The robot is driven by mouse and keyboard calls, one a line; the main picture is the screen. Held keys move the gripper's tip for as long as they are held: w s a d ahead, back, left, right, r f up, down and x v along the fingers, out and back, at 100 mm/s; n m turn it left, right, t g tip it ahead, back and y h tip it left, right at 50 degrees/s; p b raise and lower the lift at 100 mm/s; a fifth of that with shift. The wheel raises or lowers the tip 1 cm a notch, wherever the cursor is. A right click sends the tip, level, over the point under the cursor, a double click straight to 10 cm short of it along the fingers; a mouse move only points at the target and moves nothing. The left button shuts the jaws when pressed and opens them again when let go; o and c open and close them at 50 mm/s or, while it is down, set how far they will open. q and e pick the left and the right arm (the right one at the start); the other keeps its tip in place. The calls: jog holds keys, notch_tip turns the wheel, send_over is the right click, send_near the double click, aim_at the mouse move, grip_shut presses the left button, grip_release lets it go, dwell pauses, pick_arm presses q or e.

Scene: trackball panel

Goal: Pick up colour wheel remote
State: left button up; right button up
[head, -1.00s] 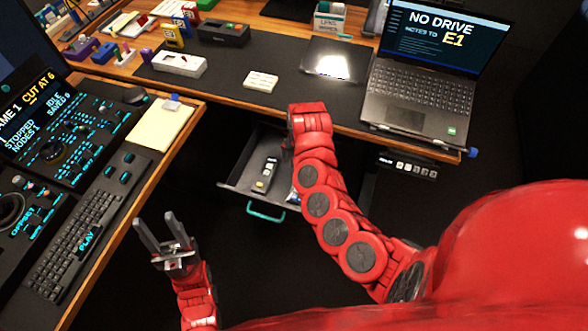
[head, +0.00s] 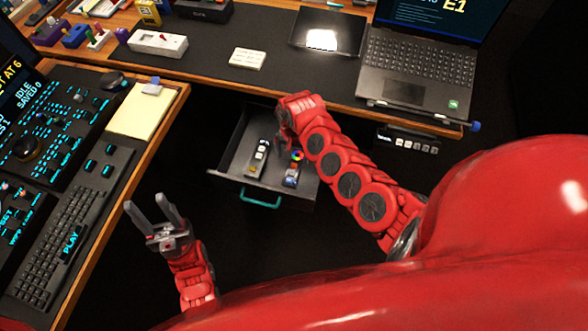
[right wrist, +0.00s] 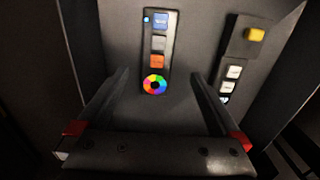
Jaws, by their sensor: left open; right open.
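The colour wheel remote (head: 291,176) lies in the open drawer, right of another remote, with its wheel end partly beside my right gripper. In the right wrist view the colour wheel remote (right wrist: 159,42) is dark, with blue, grey and orange buttons and a rainbow wheel. My right gripper (right wrist: 160,76) is open, with the wheel end between its fingertips in the picture; I see no contact. In the head view my right gripper (head: 280,136) hangs over the drawer, its fingers partly hidden by my arm. My left gripper (head: 145,203) is open and empty, left of the drawer.
The drawer (head: 232,183) has a teal handle (head: 260,202) at its front. A second remote (head: 259,157) with white buttons and a yellow one lies beside the target. The desk edge is above the drawer; a laptop (head: 405,95) stands at the right.

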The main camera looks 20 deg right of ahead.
jog(key=f+b, duration=0.1)
jog(key=f, duration=0.2)
jog(key=f+b, duration=0.1)
jog(key=f, duration=0.2)
jog(key=shift+s+d, duration=0.2)
jog(key=shift+r, duration=0.1)
jog(key=shift+c, duration=0.2)
jog(key=c, duration=1.5)
